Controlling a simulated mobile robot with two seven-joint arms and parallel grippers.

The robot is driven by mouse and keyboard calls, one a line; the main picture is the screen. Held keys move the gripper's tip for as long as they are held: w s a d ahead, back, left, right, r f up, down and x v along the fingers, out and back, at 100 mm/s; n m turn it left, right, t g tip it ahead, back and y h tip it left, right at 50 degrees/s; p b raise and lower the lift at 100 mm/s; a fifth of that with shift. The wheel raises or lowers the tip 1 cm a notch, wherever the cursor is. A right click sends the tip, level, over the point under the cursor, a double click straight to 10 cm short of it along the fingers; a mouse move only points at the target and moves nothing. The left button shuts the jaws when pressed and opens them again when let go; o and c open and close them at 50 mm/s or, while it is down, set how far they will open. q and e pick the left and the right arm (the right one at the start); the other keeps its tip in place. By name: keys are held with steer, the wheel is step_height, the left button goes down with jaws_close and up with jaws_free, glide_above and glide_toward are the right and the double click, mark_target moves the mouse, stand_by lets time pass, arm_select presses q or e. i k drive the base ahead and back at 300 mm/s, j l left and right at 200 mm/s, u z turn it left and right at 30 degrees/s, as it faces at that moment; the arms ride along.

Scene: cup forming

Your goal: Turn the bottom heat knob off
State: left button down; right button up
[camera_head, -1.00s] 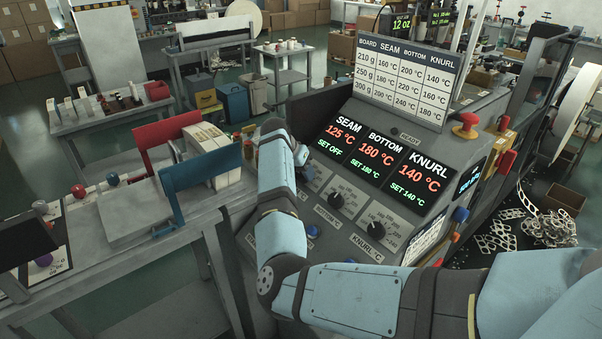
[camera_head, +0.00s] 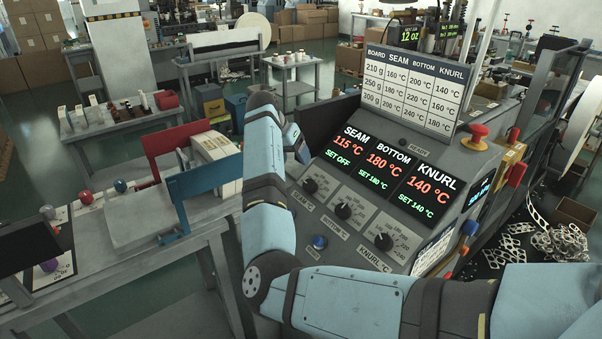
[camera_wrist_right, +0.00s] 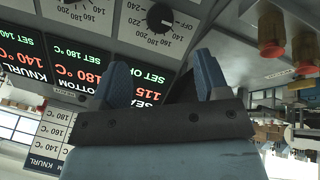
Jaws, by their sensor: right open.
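The bottom heat knob (camera_head: 343,210), dark and round, is the middle of three on the slanted grey panel. The bottom display (camera_head: 383,164) reads 180 °C, SET 180 °C. The seam knob (camera_head: 310,185) is up and left of it, and its display reads 115 °C, SET OFF. The knurl knob (camera_head: 383,241) is down and right. My right gripper (camera_head: 297,148) is above the panel's upper left side, apart from the knobs. In the right wrist view, its two blue fingers (camera_wrist_right: 162,78) are spread and empty. A knob (camera_wrist_right: 160,18) beyond them seems to be the seam one, pointing at OFF.
A blue button (camera_head: 319,241) sits low on the panel. A red mushroom button (camera_head: 478,131) is at the upper right. A settings chart (camera_head: 414,92) stands behind the displays. A bench with a blue bracket (camera_head: 205,186) is left of my arm.

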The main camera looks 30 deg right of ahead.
mark_target(344, 211)
steer(key=k, duration=1)
